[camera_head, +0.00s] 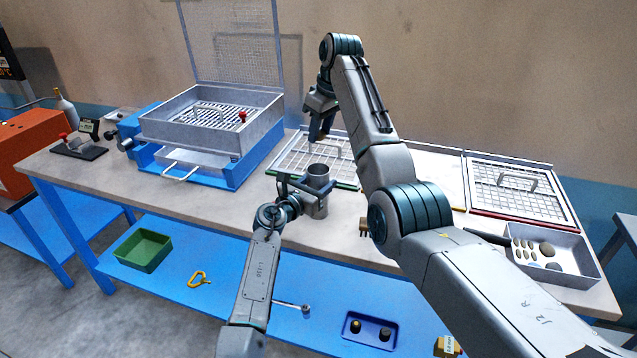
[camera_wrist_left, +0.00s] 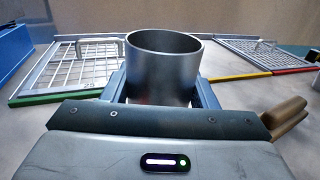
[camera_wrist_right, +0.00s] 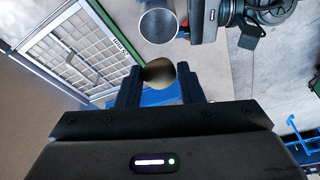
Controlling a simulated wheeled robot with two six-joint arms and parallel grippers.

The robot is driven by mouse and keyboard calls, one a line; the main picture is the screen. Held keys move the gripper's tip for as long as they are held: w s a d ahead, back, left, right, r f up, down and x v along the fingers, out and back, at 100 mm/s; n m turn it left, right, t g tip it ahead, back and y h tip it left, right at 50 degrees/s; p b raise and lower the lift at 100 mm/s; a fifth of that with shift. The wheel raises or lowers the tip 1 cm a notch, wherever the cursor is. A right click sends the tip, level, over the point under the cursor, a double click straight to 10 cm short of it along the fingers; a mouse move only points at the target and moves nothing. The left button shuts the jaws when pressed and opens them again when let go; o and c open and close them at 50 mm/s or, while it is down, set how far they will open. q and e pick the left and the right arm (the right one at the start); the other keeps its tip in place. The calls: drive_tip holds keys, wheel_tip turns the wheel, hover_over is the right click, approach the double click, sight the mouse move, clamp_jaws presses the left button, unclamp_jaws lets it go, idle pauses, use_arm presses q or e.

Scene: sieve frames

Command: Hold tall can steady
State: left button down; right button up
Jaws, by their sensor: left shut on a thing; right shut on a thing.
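The tall can (camera_head: 320,207) is a grey metal cylinder, open at the top, standing upright on the workbench. It shows in the left wrist view (camera_wrist_left: 163,75) between the two fingers, and its round mouth shows in the right wrist view (camera_wrist_right: 158,24). My left gripper (camera_head: 305,190) is shut on the can from the near side, below its rim. My right gripper (camera_head: 322,128) is raised behind the can, fingers pointing down. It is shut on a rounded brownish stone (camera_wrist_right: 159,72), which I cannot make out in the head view.
A green-edged mesh frame (camera_head: 290,172) lies behind the can; a red-edged one (camera_head: 520,216) lies right. A grey tray (camera_head: 578,272) with several stones stands front right. A metal sieve box (camera_head: 185,136) on a blue base stands left. A small brown object (camera_head: 363,228) is near the can.

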drive_tip(key=shift+f, duration=2.9)
drive_tip(key=o, duration=1.1)
drive_tip(key=shift+c, duration=0.2)
drive_tip(key=shift+r, duration=0.1)
drive_tip(key=v, duration=1.1)
drive_tip(key=shift+r, duration=0.4)
drive_tip(key=shift+s, duration=0.15)
use_arm(q)
drive_tip(key=shift+c, duration=2.4)
unclamp_jaws()
